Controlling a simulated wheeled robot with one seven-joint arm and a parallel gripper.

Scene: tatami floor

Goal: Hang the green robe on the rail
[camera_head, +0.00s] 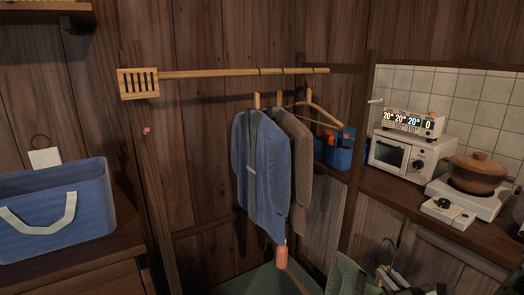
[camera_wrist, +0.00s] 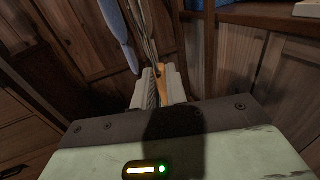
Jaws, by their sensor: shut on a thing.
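The wooden rail (camera_head: 220,74) runs across the back wall in the head view. The green robe (camera_head: 347,276) shows only in part at the bottom edge, low and right of the rail. A dark hanger hook (camera_head: 390,243) rises beside it, above my gripper (camera_head: 388,272). In the wrist view my gripper (camera_wrist: 160,88) is shut on a narrow orange-brown piece with grey strands, seemingly the robe's hanger (camera_wrist: 161,70). The robe's lower part is out of view.
A blue robe (camera_head: 258,170) and a brown robe (camera_head: 298,150) hang on the rail, beside an empty wooden hanger (camera_head: 325,115). Bare rail lies to their left. A counter with a toaster oven (camera_head: 408,155) and a pot (camera_head: 477,175) stands right; a blue basket (camera_head: 50,200) stands left.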

